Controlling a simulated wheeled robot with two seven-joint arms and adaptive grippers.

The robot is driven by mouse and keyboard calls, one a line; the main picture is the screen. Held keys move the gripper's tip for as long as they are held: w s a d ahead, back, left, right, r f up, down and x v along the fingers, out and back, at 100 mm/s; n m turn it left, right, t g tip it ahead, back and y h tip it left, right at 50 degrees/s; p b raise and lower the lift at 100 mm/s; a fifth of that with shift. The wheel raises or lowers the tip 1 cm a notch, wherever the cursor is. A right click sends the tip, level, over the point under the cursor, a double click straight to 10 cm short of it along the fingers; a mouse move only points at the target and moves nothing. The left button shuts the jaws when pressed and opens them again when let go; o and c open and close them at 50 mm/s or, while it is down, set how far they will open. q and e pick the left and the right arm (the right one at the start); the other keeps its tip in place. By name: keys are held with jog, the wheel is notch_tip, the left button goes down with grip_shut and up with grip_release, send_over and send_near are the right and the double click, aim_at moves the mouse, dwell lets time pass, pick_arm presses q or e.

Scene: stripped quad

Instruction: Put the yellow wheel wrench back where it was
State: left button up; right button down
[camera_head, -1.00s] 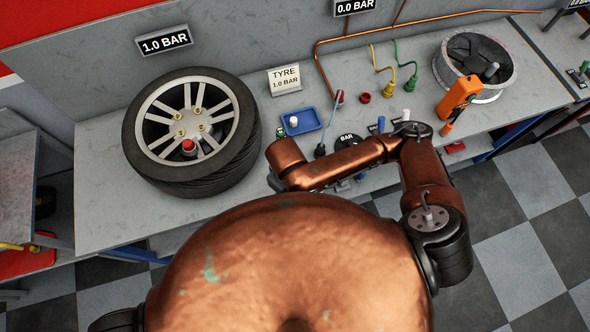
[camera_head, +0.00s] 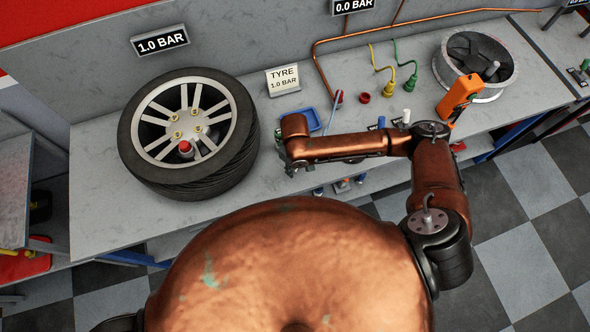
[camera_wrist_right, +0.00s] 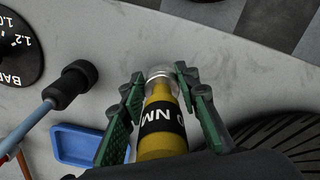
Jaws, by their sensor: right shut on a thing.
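The yellow wheel wrench (camera_wrist_right: 163,125) shows in the right wrist view as a yellow body with a black band lettered "NM" and a clear or silvery end. My right gripper (camera_wrist_right: 160,88) is shut on it, with green-padded fingers on either side. In the head view my right arm reaches over the bench, and the gripper (camera_head: 287,158) is mostly hidden under its wrist, right of the tyred wheel (camera_head: 190,130). The wrench cannot be made out there. My left gripper is not in view.
A blue tray (camera_wrist_right: 78,146) and a black-tipped blue rod (camera_wrist_right: 70,85) lie near the gripper. A bare rim (camera_head: 475,65), an orange device (camera_head: 459,98) and hose fittings stand farther right. The bench front left (camera_head: 95,215) is clear. A red-floored shelf (camera_head: 20,266) is far left.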

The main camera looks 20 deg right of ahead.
notch_tip(320, 180, down, 2)
jog(key=shift+f, duration=0.2)
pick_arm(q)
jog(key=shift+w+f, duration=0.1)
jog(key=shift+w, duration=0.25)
pick_arm(e)
jog(key=c, duration=1.5)
grip_release()
jog(key=shift+f, duration=0.1)
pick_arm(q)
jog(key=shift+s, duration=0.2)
pick_arm(e)
jog(key=shift+o, duration=0.2)
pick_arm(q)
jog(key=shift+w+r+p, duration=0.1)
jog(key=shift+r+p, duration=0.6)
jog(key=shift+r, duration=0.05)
pick_arm(e)
notch_tip(320, 180, up, 12)
jog(key=shift+s+r, duration=0.1)
jog(key=shift+r, duration=0.05)
jog(key=shift+s, duration=0.1)
